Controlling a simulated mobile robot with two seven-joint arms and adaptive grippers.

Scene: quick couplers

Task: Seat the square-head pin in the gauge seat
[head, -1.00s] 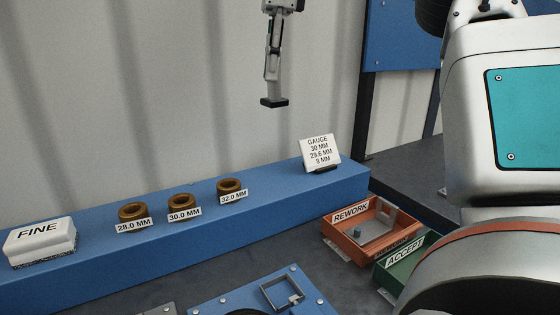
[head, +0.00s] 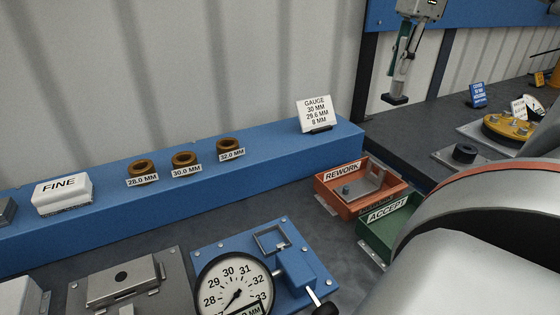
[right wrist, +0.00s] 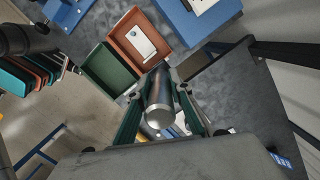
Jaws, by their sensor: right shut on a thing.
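My right gripper (head: 396,96) hangs high at the top right of the head view, above the dark bench behind the trays. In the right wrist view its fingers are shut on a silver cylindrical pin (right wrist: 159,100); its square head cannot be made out. The pin is not clear in the head view. The gauge (head: 234,284) has a white dial and stands on a blue plate (head: 215,243) at the bottom centre. A small square metal frame (head: 272,240), apparently the gauge seat, is on that plate, well left of and below the gripper. My left gripper is not in view.
An orange REWORK tray (head: 327,198) holds a grey part; the green ACCEPT tray (head: 371,238) is beside it. A blue ledge (head: 100,222) carries three brown rings, a FINE block (head: 62,194) and a GAUGE card (head: 315,114). My arm fills the lower right.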

